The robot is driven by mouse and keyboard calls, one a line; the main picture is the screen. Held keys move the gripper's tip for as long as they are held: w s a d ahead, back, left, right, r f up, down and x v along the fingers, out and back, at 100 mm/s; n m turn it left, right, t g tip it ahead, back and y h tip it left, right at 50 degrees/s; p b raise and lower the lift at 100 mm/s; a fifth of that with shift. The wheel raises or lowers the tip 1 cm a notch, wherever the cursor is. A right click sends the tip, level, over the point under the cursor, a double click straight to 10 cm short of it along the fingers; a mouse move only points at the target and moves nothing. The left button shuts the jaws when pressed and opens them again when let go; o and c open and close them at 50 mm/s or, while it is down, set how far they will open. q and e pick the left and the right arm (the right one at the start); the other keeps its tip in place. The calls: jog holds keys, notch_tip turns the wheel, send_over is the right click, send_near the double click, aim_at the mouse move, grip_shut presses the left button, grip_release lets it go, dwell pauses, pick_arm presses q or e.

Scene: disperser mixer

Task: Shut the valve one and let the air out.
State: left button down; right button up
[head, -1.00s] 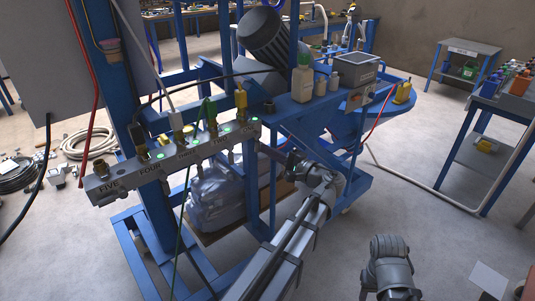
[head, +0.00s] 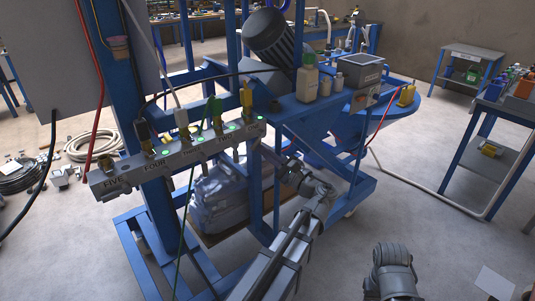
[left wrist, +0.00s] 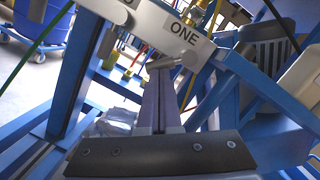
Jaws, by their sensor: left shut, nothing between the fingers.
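The grey valve manifold (head: 178,158) runs along the blue frame, with ports labelled from FIVE at the left to ONE at the right. Valve one, with a yellow fitting (head: 246,100), is at the right end; a green light glows beside it. In the left wrist view, the ONE label (left wrist: 185,35) sits above a short grey metal lever (left wrist: 166,62). My left gripper (left wrist: 159,78) is shut and empty, its tips just below that lever; I cannot tell whether they touch. In the head view, my left gripper (head: 268,152) is just right of the manifold's end. My right gripper is not visible.
Bottles (head: 307,80) and a grey box (head: 358,72) stand on the blue machine. Coloured hoses and a thin green line (head: 183,225) hang around the manifold. A blue side table (head: 480,160) stands at the right. The floor between is mostly clear.

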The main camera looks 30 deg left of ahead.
pick_arm(q)
jog(key=m, duration=0.1)
jog(key=s+r+m+t, duration=0.1)
jog(key=m, duration=0.3)
jog(key=shift+s+a+r+t+p, duration=0.25)
jog(key=shift+s+a+t+p, duration=0.05)
jog(key=shift+a+p, duration=0.1)
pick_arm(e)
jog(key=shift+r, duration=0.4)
pick_arm(q)
jog(key=shift+r, duration=0.1)
